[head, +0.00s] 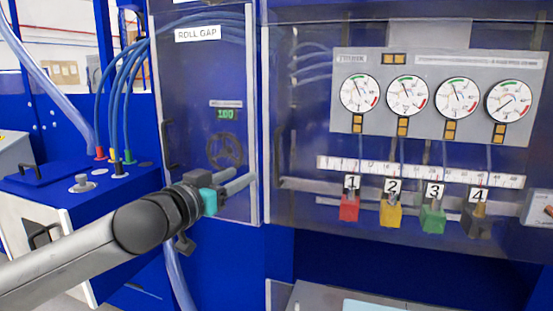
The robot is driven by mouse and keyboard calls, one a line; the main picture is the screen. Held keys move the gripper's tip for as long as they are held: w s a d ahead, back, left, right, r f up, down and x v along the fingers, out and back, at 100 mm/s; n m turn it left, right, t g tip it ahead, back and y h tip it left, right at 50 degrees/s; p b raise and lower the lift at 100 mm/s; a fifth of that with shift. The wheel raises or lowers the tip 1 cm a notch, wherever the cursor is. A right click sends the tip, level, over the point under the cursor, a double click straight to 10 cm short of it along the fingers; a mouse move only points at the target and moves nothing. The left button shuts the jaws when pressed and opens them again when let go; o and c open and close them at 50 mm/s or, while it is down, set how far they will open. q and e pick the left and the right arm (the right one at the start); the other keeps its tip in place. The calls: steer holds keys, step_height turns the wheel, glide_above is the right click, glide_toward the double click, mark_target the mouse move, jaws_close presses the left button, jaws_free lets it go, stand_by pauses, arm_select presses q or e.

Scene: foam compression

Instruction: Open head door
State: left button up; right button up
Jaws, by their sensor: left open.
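A clear door panel (300,215) covers the bay with the gauges on the right; I cannot tell for sure that it is the head door, as no label names it. A dark upright handle (280,155) shows near its left edge. My left gripper (243,180) is open and empty, with its grey fingers pointing right. It is in front of the lower right part of the panel marked ROLL GAP, left of the clear door. Whether it touches anything is hard to tell. My right gripper is not in view.
The ROLL GAP panel (188,80) has its own dark handle (170,145) and a handwheel (224,150) behind it. Behind the clear door are a gauge plate (380,65) and several numbered coloured blocks. A blue box (80,190) with hoses stands at left.

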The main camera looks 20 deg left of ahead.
mark_target(275, 153)
arm_select(q)
steer(key=x, duration=0.5)
steer(key=r+p+x, duration=0.1)
steer(key=x, duration=0.3)
steer(key=d+p+x, duration=0.1)
steer(key=x, duration=0.4)
steer(key=shift+w+d+r, duration=0.15)
steer(key=shift+r, duration=0.2)
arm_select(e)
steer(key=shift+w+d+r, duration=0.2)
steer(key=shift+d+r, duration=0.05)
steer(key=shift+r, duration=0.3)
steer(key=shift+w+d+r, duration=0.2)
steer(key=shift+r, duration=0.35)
arm_select(q)
steer(key=shift+c, duration=0.3)
jaws_close()
